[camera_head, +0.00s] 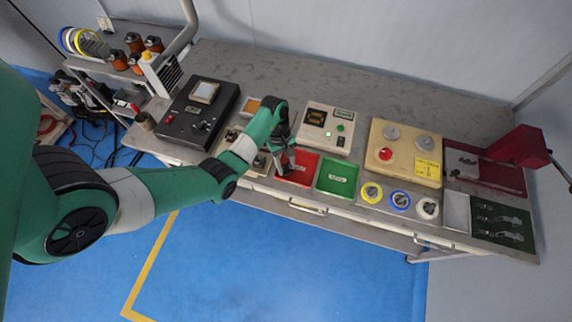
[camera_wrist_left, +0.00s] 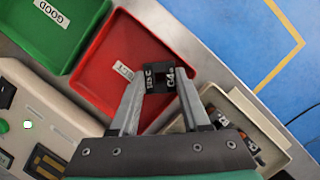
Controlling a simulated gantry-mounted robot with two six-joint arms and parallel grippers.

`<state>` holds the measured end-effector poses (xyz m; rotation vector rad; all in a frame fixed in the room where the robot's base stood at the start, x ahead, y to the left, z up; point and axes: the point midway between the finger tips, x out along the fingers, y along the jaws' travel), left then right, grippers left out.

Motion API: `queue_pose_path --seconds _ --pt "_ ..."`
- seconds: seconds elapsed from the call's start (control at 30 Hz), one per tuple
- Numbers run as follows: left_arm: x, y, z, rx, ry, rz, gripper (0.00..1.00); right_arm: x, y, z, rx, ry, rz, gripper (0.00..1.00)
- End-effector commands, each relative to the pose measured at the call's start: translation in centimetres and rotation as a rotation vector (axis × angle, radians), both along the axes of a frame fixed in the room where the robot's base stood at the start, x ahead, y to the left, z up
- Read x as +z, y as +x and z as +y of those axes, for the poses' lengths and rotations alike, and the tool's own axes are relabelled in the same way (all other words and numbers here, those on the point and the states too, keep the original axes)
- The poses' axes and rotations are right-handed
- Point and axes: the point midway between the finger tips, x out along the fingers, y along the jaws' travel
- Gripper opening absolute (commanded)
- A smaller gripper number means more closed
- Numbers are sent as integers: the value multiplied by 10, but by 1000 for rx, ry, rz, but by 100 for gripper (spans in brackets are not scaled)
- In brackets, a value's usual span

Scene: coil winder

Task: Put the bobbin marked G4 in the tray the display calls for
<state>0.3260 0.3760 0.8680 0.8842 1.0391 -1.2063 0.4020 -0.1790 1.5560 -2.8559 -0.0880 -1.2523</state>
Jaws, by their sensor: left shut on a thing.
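My left gripper (camera_head: 285,169) is shut on a dark bobbin at the left part of the red tray (camera_head: 303,168). In the left wrist view the bobbin (camera_wrist_left: 165,77) shows the marking G4 between the fingertips (camera_wrist_left: 158,88). It appears over the red tray (camera_wrist_left: 108,65), near one wall; I cannot tell whether it touches the tray. The tester (camera_head: 326,129) behind has small displays, too small to read. My right gripper is not in view.
A beige tray (camera_wrist_left: 278,133) with several parts lies beside the red tray. A black control box (camera_head: 200,113) stands left, a tan panel with knobs (camera_head: 405,153) right. Several coloured spools (camera_head: 400,198) sit right of the green tray. A drawer handle (camera_head: 307,208) juts from the bench front.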

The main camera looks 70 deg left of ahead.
Motion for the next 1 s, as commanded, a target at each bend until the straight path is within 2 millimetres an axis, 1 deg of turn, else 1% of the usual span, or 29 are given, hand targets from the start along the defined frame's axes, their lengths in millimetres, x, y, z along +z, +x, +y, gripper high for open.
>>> queue_pose_path --seconds 0.03,0.07,0.1,0.13,0.4,0.53,0.57,0.67,0.73,0.77,0.8,0.9,1.0 --pt "-4 0 0 0 0 0 0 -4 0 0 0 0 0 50" --pt "-3 0 0 0 0 0 48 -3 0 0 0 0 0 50" --pt "-2 0 0 0 0 0 55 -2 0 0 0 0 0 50" --pt "-2 0 0 0 0 0 59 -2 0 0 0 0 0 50" --pt "-2 0 0 0 0 0 59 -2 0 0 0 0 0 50" --pt "8 0 2 1 1 -2 59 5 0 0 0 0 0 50" --pt "12 0 3 2 1 -1 59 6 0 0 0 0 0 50" --pt "33 -1 9 2 3 -3 59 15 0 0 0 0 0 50" --pt "52 -1 15 1 3 -3 59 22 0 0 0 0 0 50" --pt "62 -2 17 2 3 -3 59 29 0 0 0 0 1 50" --pt "74 -3 19 3 1 -1 59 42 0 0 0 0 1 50" --pt "94 -4 26 1 0 -1 59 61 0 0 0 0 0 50" --pt "108 -5 31 2 0 1 59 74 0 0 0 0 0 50"
